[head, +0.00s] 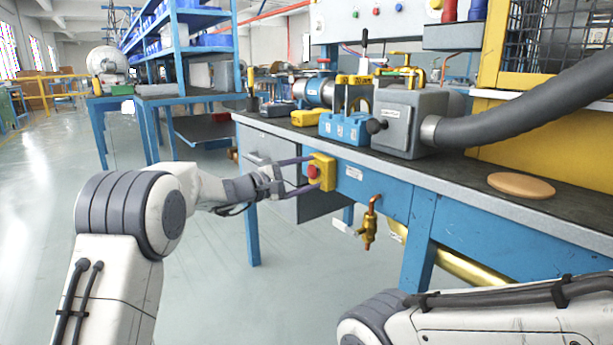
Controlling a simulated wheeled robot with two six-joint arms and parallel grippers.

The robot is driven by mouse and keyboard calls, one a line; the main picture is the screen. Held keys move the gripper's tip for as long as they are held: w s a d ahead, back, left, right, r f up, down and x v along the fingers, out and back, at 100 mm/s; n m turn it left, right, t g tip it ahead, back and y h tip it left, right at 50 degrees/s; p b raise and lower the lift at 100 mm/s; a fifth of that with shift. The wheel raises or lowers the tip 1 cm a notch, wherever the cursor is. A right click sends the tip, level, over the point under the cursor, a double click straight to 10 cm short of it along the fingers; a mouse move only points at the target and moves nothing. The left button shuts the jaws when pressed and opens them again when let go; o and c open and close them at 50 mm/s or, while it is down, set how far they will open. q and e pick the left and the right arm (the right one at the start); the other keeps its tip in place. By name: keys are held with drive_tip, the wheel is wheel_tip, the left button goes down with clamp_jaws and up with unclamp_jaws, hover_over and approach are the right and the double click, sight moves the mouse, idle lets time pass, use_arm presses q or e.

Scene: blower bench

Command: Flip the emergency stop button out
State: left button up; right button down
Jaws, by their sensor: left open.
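The emergency stop is a red button (313,172) on a yellow box (327,171), fixed to the blue front edge of the workbench (385,190). My left gripper (305,174) is open and reaches in from the left at the height of the box. One finger lies above and one below the level of the red button, with the tips close to the box. I cannot tell whether the fingers touch the button or the box. My right gripper is out of view; only part of its arm shows at the lower right.
A brass valve (370,225) hangs under the bench edge right of the button. On the bench stand a grey blower housing (408,120) with a thick hose (530,105), a blue tool holder (345,128) and a round tan disc (521,185). The floor at left is clear.

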use_arm(q)
clamp_jaws()
drive_tip(key=shift+f, duration=0.1)
idle(1.2)
